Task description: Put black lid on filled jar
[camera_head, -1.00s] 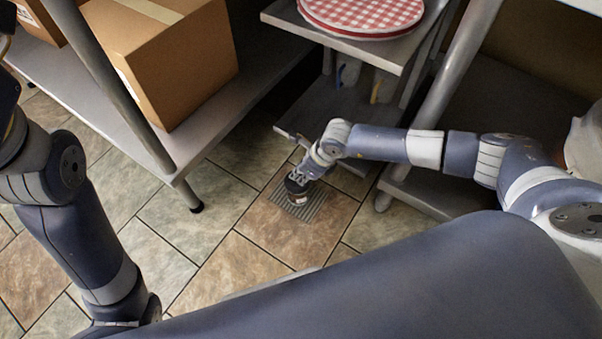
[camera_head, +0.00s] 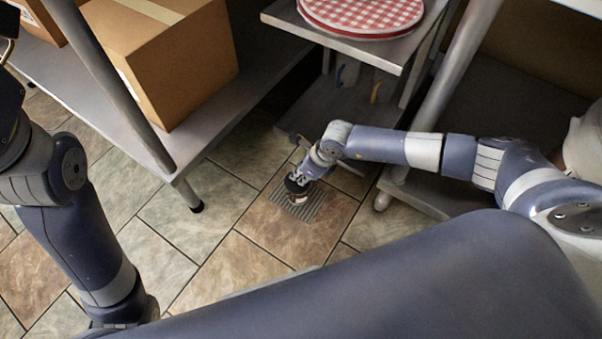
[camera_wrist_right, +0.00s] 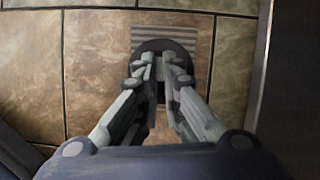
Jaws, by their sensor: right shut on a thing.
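My right gripper (camera_head: 301,180) is low over the floor in the head view, beside the shelf units. It is shut on a dark round thing that looks like the black lid (camera_head: 293,187). In the right wrist view the black lid (camera_wrist_right: 150,47) shows as a dark disc at the tips of the right gripper (camera_wrist_right: 164,82), partly hidden by the fingers. A small pale patch shows just under the lid in the head view, too small to make out. I cannot make out the filled jar in either view. My left arm is at the left, with its gripper out of view.
A floor drain grate (camera_head: 313,207) lies under the right gripper. A cardboard box (camera_head: 165,60) sits on a metal shelf (camera_head: 115,108) at the left. Red checkered round things (camera_head: 365,14) rest on a stand (camera_head: 385,52) at the back. Open tiled floor lies between.

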